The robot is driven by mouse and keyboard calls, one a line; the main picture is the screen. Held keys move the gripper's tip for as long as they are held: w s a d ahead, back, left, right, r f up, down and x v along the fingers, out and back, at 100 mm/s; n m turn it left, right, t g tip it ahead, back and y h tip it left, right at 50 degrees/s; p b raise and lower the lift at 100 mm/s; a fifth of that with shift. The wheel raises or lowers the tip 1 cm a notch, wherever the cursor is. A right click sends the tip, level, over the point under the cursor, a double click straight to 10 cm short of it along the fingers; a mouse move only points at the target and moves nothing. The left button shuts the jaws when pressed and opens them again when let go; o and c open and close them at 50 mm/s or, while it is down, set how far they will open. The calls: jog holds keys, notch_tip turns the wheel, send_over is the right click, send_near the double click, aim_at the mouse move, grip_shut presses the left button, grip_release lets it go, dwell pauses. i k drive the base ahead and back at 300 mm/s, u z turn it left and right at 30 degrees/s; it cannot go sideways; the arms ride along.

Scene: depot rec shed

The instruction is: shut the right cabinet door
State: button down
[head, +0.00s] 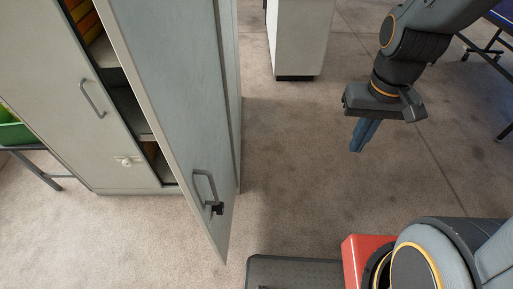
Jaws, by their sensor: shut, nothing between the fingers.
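The right cabinet door (180,95) stands open, swung out toward me from the grey metal cabinet. Its handle (204,187) and a dark lock or key below it show near its lower free edge. The left cabinet door (55,85) has its own handle and looks shut. Shelves show in the gap between the two doors. My gripper (358,151) is shut and empty, pointing down over open floor. It is to the right of the right door and clearly apart from it.
A pale cabinet or pedestal (299,40) stands at the back. A blue-topped table (497,14) with dark legs is at the far right. A green bin (14,130) on a dark stand is at the left edge. Carpet between the open door and my gripper is clear.

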aim_at(168, 51)
jog(key=z, duration=0.2)
jog(key=k, duration=0.85)
jog(key=u, duration=1.5)
jog(key=i, duration=0.45)
jog(key=u, duration=0.05)
